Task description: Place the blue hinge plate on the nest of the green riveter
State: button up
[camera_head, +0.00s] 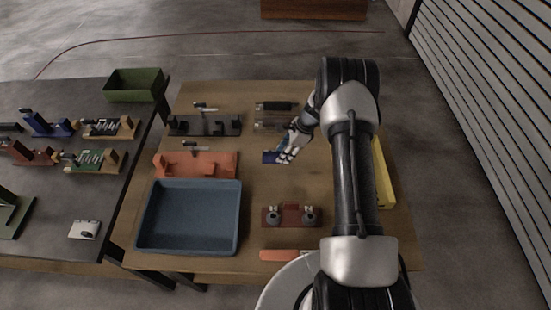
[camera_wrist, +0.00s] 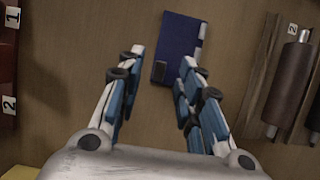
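The blue hinge plate (camera_wrist: 178,42) lies flat on the wooden table in the wrist view, a dark blue rectangle with grey pieces along one edge. In the head view the plate (camera_head: 268,157) shows beside my fingers. My gripper (camera_wrist: 162,62) is open and empty, pointing down; the plate is just ahead of its fingertips, nearer the right finger. My gripper (camera_head: 286,156) also shows in the head view. On the left table are a green-based device (camera_head: 95,163) and a darker green one (camera_head: 14,212); I cannot tell which is the green riveter.
The wooden table also holds a large blue-grey tray (camera_head: 188,248), an orange fixture (camera_head: 195,165), a dark fixture (camera_head: 205,126) and a red fixture (camera_head: 291,222). A roller fixture (camera_wrist: 297,80) stands right of my gripper. A gap separates the tables.

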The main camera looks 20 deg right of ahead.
jog(key=shift+x, duration=1.1)
jog(key=shift+c, duration=0.4)
grip_shut()
